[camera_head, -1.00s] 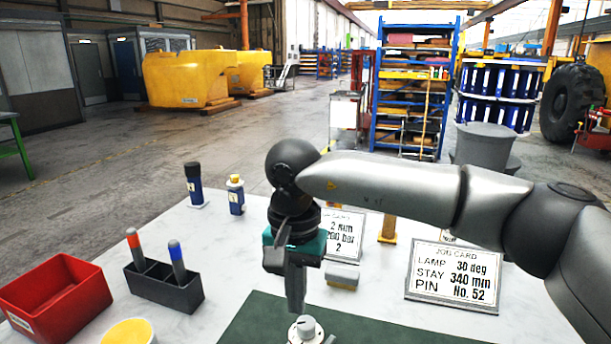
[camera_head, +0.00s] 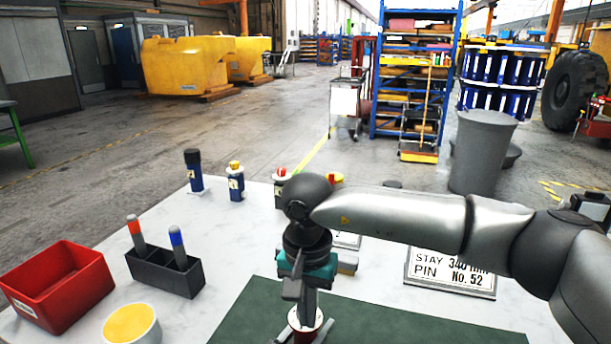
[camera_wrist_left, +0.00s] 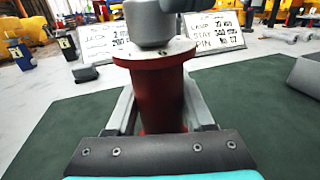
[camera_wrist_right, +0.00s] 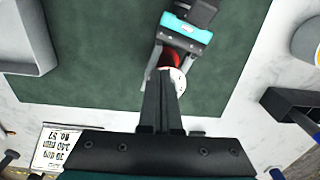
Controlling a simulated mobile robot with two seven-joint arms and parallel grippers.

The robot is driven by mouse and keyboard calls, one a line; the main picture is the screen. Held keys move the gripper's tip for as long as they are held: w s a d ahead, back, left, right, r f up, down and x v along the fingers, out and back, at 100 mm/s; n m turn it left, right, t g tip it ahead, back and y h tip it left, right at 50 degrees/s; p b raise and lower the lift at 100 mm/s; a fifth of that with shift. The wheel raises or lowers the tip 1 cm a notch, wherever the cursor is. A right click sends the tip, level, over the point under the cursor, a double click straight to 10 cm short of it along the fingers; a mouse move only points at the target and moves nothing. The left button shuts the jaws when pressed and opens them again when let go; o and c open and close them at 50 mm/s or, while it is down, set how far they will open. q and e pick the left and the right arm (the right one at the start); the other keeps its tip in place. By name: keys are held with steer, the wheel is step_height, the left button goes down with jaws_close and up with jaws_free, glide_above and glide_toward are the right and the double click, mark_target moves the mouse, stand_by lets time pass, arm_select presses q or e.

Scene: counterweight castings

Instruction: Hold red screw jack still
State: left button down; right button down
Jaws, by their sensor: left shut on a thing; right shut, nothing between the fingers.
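The red screw jack (camera_wrist_left: 163,95) stands upright on the green mat in the left wrist view, with a pale flange and a grey cylinder (camera_wrist_left: 150,22) on top. My left gripper (camera_wrist_left: 160,108) is shut on its red body, one finger on each side. In the head view the jack (camera_head: 305,320) is at the bottom edge, its lower part cut off. My right gripper (camera_head: 303,294) points down just above the jack's top, shut and empty. In the right wrist view its fingers (camera_wrist_right: 165,80) partly cover the jack; I cannot tell whether they touch it.
A red bin (camera_head: 60,290), a dark holder (camera_head: 165,272) with two markers and a yellow-filled bowl (camera_head: 132,328) stand at the left. Several small bottles stand at the back. A job card (camera_head: 450,272) is behind my right arm.

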steer(key=shift+w, duration=0.4)
stand_by(0.8)
steer(key=shift+a, duration=0.3)
steer(key=shift+w+a, duration=0.15)
steer(key=shift+a, duration=0.1)
steer(key=shift+w+a, duration=0.15)
steer(key=shift+a, duration=0.15)
steer(key=shift+w+r, duration=0.1)
steer(key=shift+a, duration=0.1)
steer(key=shift+s+a, duration=0.2)
steer(key=shift+s, duration=0.05)
steer(key=r, duration=0.6)
steer(key=shift+s, duration=0.2)
